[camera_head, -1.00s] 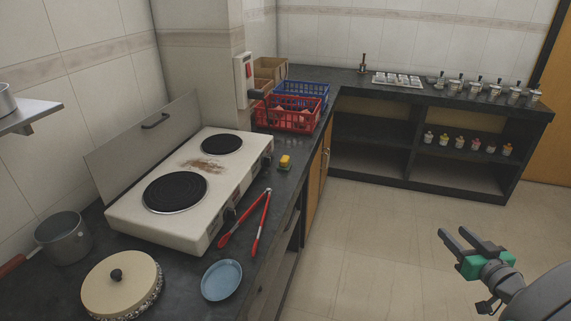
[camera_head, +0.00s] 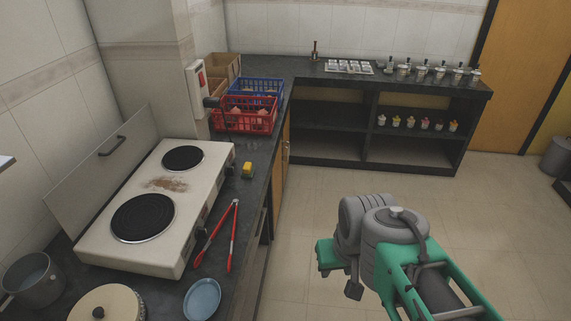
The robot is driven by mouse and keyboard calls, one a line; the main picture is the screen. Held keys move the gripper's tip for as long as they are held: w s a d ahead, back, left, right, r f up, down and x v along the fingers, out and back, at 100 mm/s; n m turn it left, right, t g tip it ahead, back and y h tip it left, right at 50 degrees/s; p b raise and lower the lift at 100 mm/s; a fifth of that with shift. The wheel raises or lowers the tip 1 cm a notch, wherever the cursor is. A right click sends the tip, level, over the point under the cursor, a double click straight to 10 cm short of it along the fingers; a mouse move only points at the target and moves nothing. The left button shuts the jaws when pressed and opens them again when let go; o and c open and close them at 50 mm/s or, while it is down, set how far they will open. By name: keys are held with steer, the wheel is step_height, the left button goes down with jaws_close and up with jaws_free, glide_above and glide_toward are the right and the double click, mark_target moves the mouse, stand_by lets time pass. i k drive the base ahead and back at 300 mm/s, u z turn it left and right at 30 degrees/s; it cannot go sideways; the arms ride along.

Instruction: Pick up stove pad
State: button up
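A small yellow pad (camera_head: 247,170), which I take to be the stove pad, lies on the dark counter just right of the two-burner stove (camera_head: 168,200). A brown stain marks the stove top between its black burners. My gripper (camera_head: 328,256) is over the floor to the right of the counter, well apart from the pad. Only its green part shows; its fingers are hidden, so I cannot tell whether it is open or shut.
Red tongs (camera_head: 219,237) and a blue plate (camera_head: 202,299) lie on the counter in front of the pad. Red (camera_head: 243,122) and blue (camera_head: 256,88) baskets stand behind it. A pot (camera_head: 33,280) and a round lid (camera_head: 106,304) are at front left.

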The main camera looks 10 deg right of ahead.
mark_target(248, 171)
steer(key=z, duration=0.4)
steer(key=i, duration=2.3)
steer(key=u, duration=4.45)
